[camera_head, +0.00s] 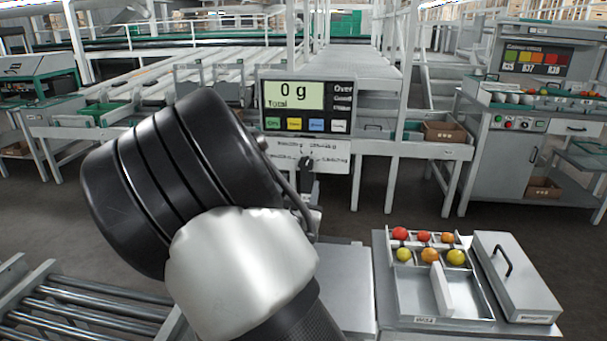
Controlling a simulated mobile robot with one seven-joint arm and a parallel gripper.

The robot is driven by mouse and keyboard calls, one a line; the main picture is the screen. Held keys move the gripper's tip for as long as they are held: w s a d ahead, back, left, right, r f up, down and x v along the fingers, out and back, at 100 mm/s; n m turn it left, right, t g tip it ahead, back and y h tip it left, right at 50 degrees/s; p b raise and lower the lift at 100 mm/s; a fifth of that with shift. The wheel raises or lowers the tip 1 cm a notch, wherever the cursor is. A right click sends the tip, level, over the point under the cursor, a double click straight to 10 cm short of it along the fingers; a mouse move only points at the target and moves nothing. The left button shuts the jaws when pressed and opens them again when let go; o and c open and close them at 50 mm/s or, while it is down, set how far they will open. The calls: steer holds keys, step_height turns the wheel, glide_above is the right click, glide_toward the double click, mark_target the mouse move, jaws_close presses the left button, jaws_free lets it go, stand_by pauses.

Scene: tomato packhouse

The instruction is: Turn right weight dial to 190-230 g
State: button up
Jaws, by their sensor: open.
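A scale display (300,106) reads "0 g" over "Total", with a row of coloured buttons below. Under it is a white dial plate (337,158) with small labels around a dark dial knob (306,162). The labels are too small to read surely, and I cannot tell which one the knob points at. My arm covers the left part of the plate; no second dial shows. My gripper (309,184) is mostly hidden behind my wrist. Its dark tip is open, just below the knob; I cannot tell whether they touch.
A tray (403,298) with red, orange and yellow tomatoes stands at the lower right, beside a grey lidded box (518,280). A roller conveyor (85,312) is at the lower left. A grey cabinet (508,160) stands at the right. Open floor shows beyond the tray.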

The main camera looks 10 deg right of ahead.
mark_target(305, 167)
steer(key=b+x, duration=0.1)
steer(key=x, duration=0.8)
steer(key=shift+w, duration=0.15)
steer(key=c, duration=1.1)
steer(key=shift+o, duration=0.2)
